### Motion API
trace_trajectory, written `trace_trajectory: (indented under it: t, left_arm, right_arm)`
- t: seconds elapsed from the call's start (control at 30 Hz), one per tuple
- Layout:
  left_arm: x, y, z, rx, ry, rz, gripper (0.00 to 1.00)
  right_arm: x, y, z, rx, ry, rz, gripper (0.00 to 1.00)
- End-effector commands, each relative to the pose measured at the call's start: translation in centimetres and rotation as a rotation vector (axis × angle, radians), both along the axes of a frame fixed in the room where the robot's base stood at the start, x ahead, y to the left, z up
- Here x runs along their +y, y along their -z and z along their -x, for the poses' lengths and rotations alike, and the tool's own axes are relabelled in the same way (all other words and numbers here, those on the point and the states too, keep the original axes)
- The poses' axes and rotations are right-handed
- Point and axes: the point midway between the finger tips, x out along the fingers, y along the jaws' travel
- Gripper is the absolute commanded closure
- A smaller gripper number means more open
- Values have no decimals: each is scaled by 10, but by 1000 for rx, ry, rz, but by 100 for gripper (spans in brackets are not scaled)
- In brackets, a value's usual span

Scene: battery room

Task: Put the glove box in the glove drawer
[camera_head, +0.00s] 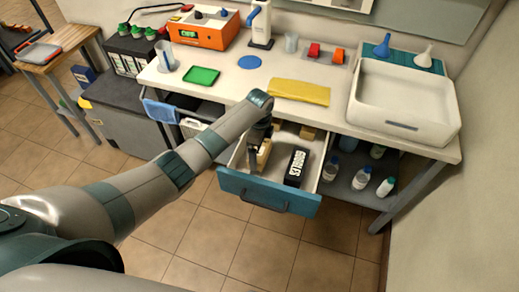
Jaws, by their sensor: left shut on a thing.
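The open drawer (266,189) has a blue front with a dark handle and juts out below the bench. My left gripper (261,140) is over the left part of this drawer, pointing down. It is shut on a tan box-like thing (264,153), which is partly hidden by the gripper and the drawer front. I cannot read any label on it. A black box (296,167) with white lettering lies inside the drawer, right of my gripper. The lettering is too small to read surely. My right gripper is not in view.
The bench top (317,113) carries a yellow cloth (299,92), a green tray (202,76) and a white basin (403,99). Small tan blocks (307,132) lie at the drawer's back. Bottles (361,178) stand on a shelf right of the drawer. The floor in front is clear.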

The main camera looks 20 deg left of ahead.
Motion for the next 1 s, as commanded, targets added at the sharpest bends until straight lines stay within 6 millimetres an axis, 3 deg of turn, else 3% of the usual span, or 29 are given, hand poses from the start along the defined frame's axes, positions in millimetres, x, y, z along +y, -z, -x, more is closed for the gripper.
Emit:
trace_trajectory:
  t: [0.73, 0.77, 0.8, 1.0]
  left_arm:
    - [0, 11, 0, -1, 0, 0, 33]
    - [0, 12, 0, 0, 0, 0, 4]
    - [0, 12, 0, 0, 0, 0, 0]
    - [0, 11, 0, 0, 0, 0, 0]
  right_arm:
    - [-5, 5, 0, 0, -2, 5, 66]
    - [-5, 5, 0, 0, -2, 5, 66]
    - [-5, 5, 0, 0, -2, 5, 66]
    - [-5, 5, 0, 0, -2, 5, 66]
